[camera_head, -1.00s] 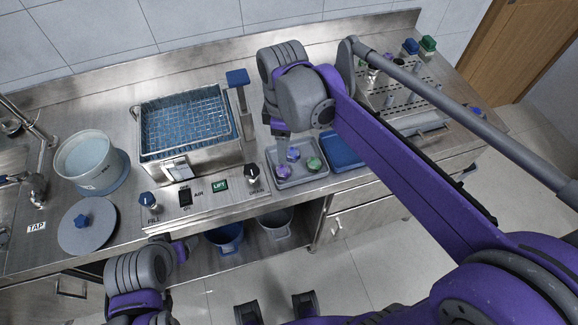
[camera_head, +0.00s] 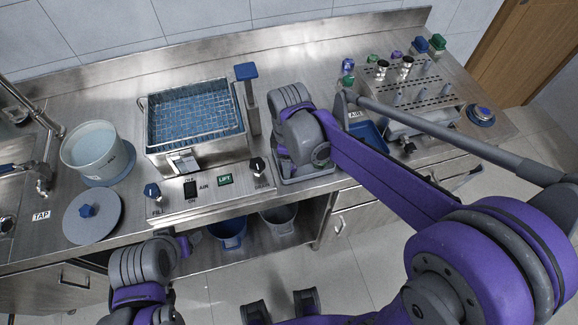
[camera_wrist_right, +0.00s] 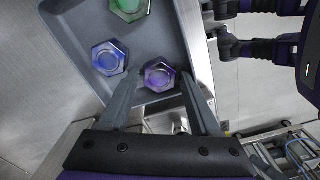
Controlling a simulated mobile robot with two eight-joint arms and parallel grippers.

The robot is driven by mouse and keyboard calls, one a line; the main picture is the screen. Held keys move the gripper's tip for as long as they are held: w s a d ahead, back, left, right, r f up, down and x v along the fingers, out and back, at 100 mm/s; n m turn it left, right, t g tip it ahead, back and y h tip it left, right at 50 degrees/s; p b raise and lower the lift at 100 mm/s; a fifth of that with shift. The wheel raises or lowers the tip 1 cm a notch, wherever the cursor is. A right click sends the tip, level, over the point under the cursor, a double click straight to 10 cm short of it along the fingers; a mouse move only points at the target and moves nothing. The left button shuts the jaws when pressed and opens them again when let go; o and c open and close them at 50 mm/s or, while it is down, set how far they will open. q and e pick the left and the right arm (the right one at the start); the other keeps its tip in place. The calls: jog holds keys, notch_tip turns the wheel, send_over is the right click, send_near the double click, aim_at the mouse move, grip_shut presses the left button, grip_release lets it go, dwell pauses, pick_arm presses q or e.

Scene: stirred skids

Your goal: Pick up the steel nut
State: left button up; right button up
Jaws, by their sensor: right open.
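In the right wrist view three hex nuts lie in a grey tray (camera_wrist_right: 75,45): a green-tinted one (camera_wrist_right: 129,7), a blue-tinted one (camera_wrist_right: 108,58) and a purple-tinted one (camera_wrist_right: 159,75). All look metallic; I cannot tell which is meant by the steel nut. My right gripper (camera_wrist_right: 158,88) is open, its fingers on either side of the purple-tinted nut. I cannot tell whether they touch it. In the head view my right wrist hides the nuts and most of the tray (camera_head: 308,177). My left gripper (camera_head: 186,244) is low before the bench, its jaws unclear.
A blue tray (camera_head: 372,138) is partly hidden behind my right arm. The basin with a blue mesh basket (camera_head: 195,112) and a blue-topped post (camera_head: 248,95) stand left of my right wrist. A perforated rack (camera_head: 420,85) with several small items is at the back right.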

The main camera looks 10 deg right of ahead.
grip_shut()
dwell(0.3)
notch_tip(320, 180, up, 10)
jog(key=shift+p, duration=0.35)
dwell(0.4)
